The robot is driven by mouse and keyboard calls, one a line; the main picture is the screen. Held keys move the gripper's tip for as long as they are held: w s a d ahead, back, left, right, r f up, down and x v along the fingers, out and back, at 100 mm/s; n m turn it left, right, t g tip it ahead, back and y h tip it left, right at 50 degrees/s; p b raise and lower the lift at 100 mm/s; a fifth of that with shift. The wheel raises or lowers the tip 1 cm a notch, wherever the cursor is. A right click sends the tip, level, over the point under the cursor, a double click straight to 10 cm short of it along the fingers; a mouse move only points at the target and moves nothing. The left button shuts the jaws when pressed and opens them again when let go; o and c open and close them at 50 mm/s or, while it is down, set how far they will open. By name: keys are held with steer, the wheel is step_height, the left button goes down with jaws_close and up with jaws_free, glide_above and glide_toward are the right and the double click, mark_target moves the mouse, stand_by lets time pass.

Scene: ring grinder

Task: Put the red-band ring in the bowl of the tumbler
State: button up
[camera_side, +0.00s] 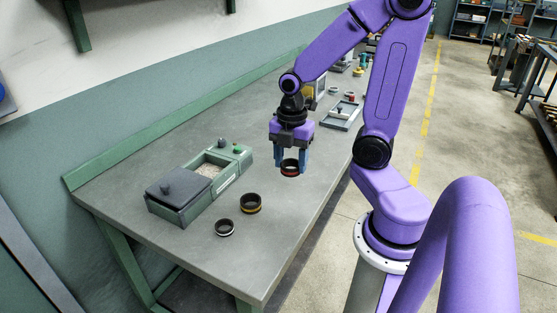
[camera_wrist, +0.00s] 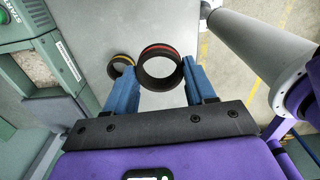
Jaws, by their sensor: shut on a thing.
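My gripper (camera_side: 291,160) is shut on the red-band ring (camera_side: 290,169), a dark ring with a red stripe, and holds it above the bench. In the wrist view the ring (camera_wrist: 160,68) sits between the two blue fingers of my gripper (camera_wrist: 163,80). The tumbler (camera_side: 205,199) is a green box on the bench, to the left of my gripper in the side view. Its bowl (camera_side: 209,171) is uncovered and shows pale, grainy filling. A dark lid (camera_side: 176,186) with a knob lies at the tumbler's near end, beside the bowl.
A yellow-band ring (camera_side: 251,203) and a white-band ring (camera_side: 224,228) lie on the bench in front of the tumbler. A grey tray (camera_side: 341,116) and other small items stand farther back. The bench (camera_side: 200,257) is clear near its front edge.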

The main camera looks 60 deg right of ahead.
steer(key=w+a+f, duration=0.1)
steer(key=w, duration=0.7)
steer(key=w+f, duration=0.1)
steer(key=w, duration=0.8)
steer(key=w+a+f, duration=0.1)
steer(key=w, duration=0.7)
steer(key=shift+w+a, duration=0.25)
steer(key=shift+a, duration=0.05)
steer(key=shift+w+f, duration=0.2)
steer(key=shift+w, duration=0.05)
steer(key=shift+f, duration=2.4)
steer(key=o, duration=1.2)
